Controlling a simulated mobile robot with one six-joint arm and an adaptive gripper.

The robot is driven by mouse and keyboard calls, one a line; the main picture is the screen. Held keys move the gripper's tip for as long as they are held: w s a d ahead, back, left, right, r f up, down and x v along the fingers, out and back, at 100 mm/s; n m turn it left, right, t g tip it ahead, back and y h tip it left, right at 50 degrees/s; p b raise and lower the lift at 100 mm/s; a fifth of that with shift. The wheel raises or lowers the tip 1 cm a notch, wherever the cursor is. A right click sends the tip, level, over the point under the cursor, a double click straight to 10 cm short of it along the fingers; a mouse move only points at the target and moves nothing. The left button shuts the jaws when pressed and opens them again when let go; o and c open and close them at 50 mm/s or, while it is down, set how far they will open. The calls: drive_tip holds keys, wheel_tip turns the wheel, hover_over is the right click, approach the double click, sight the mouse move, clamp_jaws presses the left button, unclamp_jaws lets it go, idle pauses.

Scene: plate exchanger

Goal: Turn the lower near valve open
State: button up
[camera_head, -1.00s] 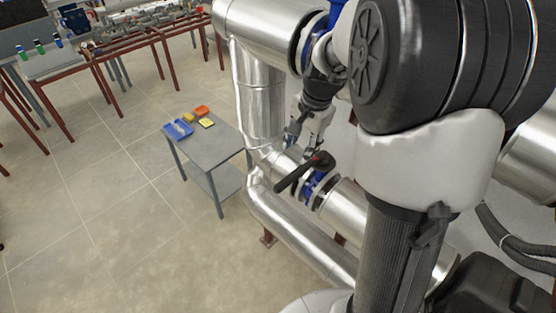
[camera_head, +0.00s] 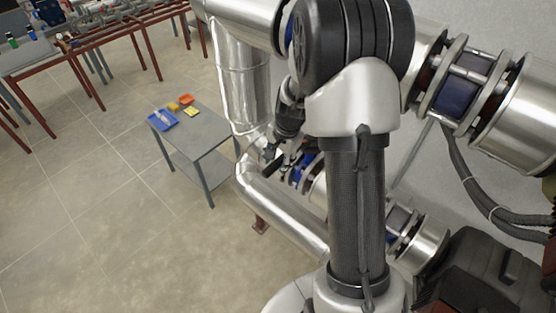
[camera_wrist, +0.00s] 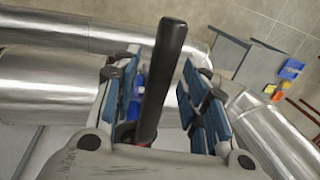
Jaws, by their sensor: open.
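The lower valve has a blue body (camera_head: 300,172) on the silver pipe, in the middle of the head view and partly hidden behind my arm. Its long black lever handle (camera_wrist: 165,75) shows in the wrist view, with a bit of red at its base. My gripper (camera_wrist: 157,80) is open, with its blue-padded fingers on either side of the lever. The lever stands between the fingers, with gaps visible on both sides. In the head view my gripper (camera_head: 280,155) is at the valve, and the lever is hard to make out there.
Insulated silver pipes (camera_head: 285,220) run close around the valve. A grey side table (camera_head: 215,145) with a blue tray (camera_head: 162,120) and small yellow and orange items stands to the left. Another flanged valve (camera_head: 458,85) is at the upper right.

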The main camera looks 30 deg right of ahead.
drive_tip(key=shift+c, duration=0.5)
clamp_jaws()
